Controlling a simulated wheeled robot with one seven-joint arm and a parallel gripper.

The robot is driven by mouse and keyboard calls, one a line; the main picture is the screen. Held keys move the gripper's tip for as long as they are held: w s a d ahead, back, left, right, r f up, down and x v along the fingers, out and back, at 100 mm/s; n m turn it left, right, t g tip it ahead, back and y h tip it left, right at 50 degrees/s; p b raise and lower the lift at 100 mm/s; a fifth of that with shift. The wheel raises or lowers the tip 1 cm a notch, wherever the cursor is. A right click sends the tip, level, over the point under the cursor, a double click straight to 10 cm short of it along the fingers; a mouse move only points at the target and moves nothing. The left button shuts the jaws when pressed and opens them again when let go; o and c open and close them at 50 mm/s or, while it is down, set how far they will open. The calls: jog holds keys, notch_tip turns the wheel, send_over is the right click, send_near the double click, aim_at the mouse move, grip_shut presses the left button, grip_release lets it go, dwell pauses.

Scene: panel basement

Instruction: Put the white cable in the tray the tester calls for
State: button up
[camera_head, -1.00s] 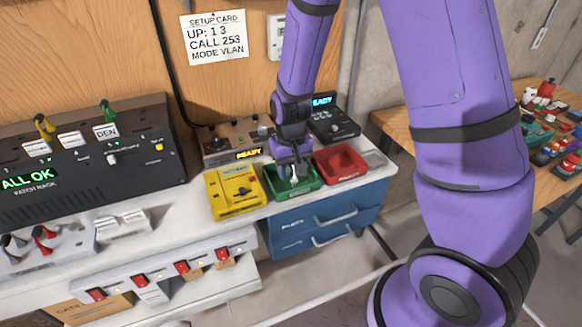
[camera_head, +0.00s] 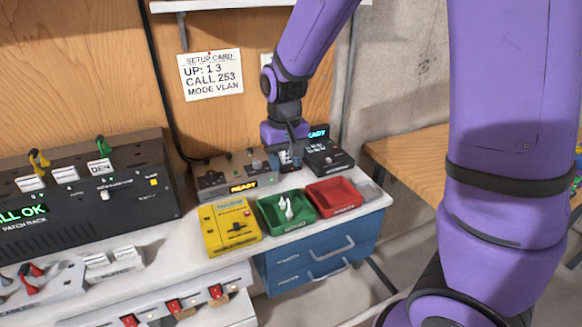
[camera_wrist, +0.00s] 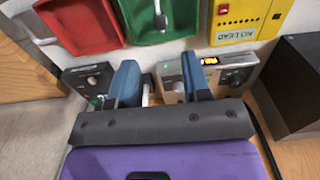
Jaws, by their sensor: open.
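The white cable (camera_head: 287,209) lies in the green tray (camera_head: 265,211); its end also shows at the top of the wrist view (camera_wrist: 160,19). The red tray (camera_head: 338,208) sits to the right of the green one. My gripper (camera_head: 291,160) is open and empty, behind the trays and in front of the device boxes, apart from the cable. In the wrist view its two blue fingers stand apart with nothing gripped. A yellow box (camera_head: 232,238) stands left of the green tray; its label reads NO LEAD in the wrist view (camera_wrist: 236,35).
A beige box (camera_head: 215,181) with a READY display and a black box (camera_head: 330,160) stand behind the trays, close to my gripper. A black patch rack (camera_head: 60,225) reading ALL OK stands left. A setup card (camera_head: 211,75) hangs on the wall. Blue drawers (camera_head: 320,262) are below.

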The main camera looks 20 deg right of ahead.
jog(key=s+d+r+t, duration=0.2)
jog(key=s+d+r, duration=0.1)
jog(key=s+r, duration=0.6)
jog(key=s+d+r+t, duration=0.3)
jog(key=s+r, duration=0.6)
jog(key=s, duration=0.3)
jog(key=shift+s+d+r, duration=0.2)
jog(key=shift+s+d, duration=0.1)
jog(key=shift+d, duration=0.4)
